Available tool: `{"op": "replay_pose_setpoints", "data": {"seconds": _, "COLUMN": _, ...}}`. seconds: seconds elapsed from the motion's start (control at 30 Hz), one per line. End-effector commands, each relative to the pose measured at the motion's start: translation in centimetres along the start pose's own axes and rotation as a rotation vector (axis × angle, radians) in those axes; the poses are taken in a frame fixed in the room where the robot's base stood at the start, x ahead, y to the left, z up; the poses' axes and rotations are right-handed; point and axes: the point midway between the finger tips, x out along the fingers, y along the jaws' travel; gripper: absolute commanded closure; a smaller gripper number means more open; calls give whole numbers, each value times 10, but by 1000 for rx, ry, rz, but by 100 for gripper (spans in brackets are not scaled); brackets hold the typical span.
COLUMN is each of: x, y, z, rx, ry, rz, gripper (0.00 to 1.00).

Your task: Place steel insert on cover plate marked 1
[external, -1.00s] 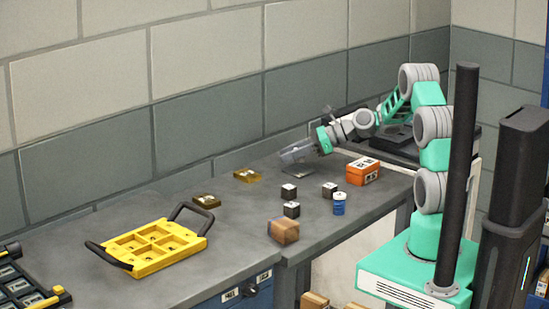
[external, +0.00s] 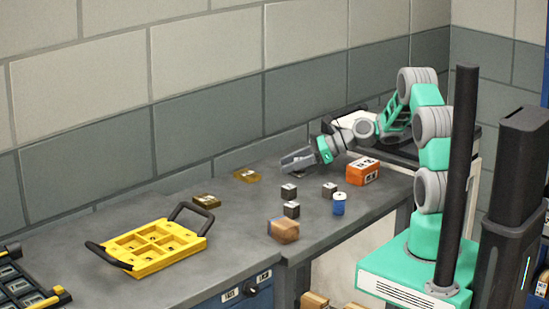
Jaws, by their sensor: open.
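My gripper (external: 287,163) is open and low over the back of the bench, left of the orange box. A flat grey piece (external: 295,172) shows just under its fingers; I cannot tell if they touch it. Three small dark blocks with pale tops stand in front of the gripper: one nearest it (external: 289,191), one to the right (external: 329,189), one in front (external: 291,209). Two flat brass-coloured plates lie to the left, one near the wall (external: 247,175) and one farther left (external: 206,201). Marks are too small to read, so I cannot tell which is the steel insert or cover plate 1.
An orange box (external: 363,172), a blue can (external: 339,204) and a brown block (external: 284,231) stand on the bench. A yellow tray with black handles (external: 137,269) lies left, and a dark rack (external: 30,290) at the far left. Bare bench lies between the tray and blocks.

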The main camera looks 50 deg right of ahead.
Motion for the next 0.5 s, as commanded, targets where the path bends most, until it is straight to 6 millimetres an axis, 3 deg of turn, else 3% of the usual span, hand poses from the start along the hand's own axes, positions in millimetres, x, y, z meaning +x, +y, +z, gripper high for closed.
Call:
{"op": "replay_pose_setpoints", "data": {"seconds": 0.17, "x": -19, "y": -1, "z": 2, "rx": 1, "ry": 0, "rz": -3, "gripper": 49}}
{"op": "replay_pose_setpoints", "data": {"seconds": 0.5, "x": -102, "y": -1, "z": 2, "rx": 1, "ry": 0, "rz": -5, "gripper": 49}}
